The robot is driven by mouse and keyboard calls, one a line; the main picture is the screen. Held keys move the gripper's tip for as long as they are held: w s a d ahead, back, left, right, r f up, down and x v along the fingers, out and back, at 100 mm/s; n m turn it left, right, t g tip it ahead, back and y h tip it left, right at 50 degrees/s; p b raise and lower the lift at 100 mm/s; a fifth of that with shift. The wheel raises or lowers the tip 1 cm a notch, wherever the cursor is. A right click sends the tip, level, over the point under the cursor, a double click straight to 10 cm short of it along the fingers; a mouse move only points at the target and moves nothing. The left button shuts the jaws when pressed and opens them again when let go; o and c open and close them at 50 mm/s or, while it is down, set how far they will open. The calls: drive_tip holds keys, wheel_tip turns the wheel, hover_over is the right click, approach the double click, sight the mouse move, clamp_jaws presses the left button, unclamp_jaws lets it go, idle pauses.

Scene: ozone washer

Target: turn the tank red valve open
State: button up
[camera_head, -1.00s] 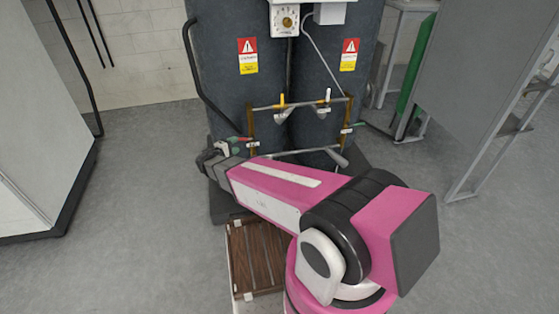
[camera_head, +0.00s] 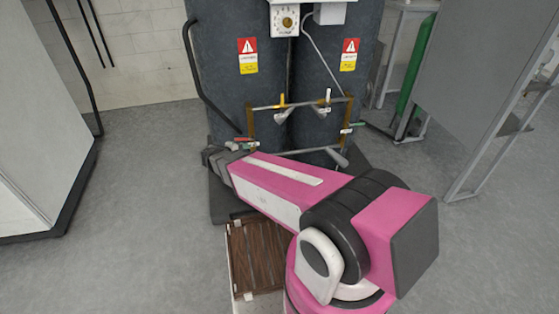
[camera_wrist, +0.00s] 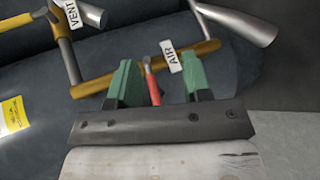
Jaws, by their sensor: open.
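The red valve handle (camera_wrist: 151,80) shows in the wrist view, standing between the two green fingers of my gripper (camera_wrist: 159,78). Its lower end is hidden behind the dark gripper body. Gaps show on both sides of the handle, wider on the right, so the fingers are open around it without visible contact. A white AIR tag (camera_wrist: 170,57) hangs by the valve on a brass pipe (camera_wrist: 110,83). In the head view the red handle (camera_head: 243,139) is a small spot at the lower left of the tank (camera_head: 220,80), and my wrist hides much of that area.
Yellow (camera_head: 281,99) and white (camera_head: 327,95) valve handles sit higher on the piping. A black hose (camera_head: 208,85) curves down the tank's left side. A wooden slatted platform (camera_head: 258,255) lies below my arm. Floor at left is free.

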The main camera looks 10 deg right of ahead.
drive_tip(key=s+d+r+m+g+y, duration=0.4)
drive_tip(key=s+d+m+g+y, duration=0.3)
drive_tip(key=s+d+y, duration=0.4)
drive_tip(key=shift+s+d+m, duration=0.3)
drive_tip(key=shift+s+d, duration=0.55)
drive_tip(key=shift+s, duration=0.05)
